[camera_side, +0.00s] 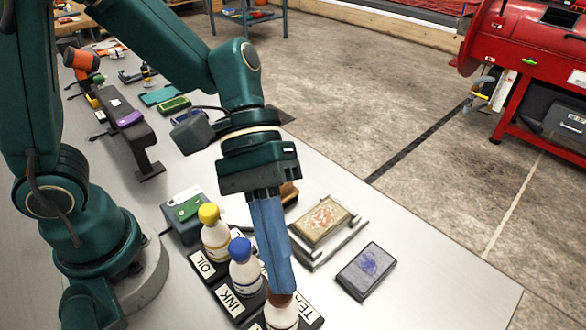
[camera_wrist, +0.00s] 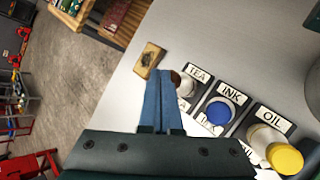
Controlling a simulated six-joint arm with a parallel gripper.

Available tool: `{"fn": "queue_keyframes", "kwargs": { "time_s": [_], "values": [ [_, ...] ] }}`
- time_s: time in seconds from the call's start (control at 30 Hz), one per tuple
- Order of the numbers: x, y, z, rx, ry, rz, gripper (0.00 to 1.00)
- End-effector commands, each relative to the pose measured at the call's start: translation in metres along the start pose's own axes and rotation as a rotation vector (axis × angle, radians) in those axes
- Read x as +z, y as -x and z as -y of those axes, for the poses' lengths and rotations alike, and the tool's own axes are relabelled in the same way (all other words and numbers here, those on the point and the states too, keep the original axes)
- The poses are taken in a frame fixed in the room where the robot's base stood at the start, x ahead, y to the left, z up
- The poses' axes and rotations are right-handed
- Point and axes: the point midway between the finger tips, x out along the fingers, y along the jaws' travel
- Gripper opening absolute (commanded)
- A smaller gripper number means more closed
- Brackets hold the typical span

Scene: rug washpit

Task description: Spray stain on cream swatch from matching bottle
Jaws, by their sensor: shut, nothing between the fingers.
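The cream swatch (camera_side: 321,220) lies in a metal-railed holder in the side view, with a mottled orange-brown stain across its face. Three white bottles stand in a row behind labels: the yellow-capped OIL bottle (camera_side: 214,238), the blue-capped INK bottle (camera_side: 244,270) and the brown-capped TEA bottle (camera_side: 283,315). Their caps also show in the wrist view: yellow (camera_wrist: 284,158), blue (camera_wrist: 221,110), brown (camera_wrist: 175,77). My gripper (camera_side: 281,290) points down with its blue fingers shut and empty, tips at the brown cap and partly hiding it. I cannot tell whether they touch.
A dark swatch (camera_side: 366,270) with a blue stain lies right of the holder. A tan piece with a dark patch (camera_wrist: 150,61) lies beyond the fingertips in the wrist view; I cannot tell which swatch it is. The bench's right front (camera_side: 440,295) is clear.

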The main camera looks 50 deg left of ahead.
Motion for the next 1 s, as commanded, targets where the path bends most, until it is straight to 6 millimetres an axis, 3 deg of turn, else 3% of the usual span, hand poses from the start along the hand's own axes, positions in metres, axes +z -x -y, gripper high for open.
{"fn": "queue_keyframes", "kwargs": {
  "time_s": [1.0],
  "values": [
    [0.006, 0.009, -0.006, 0.000, 0.000, -0.001, 0.00]
  ]
}}
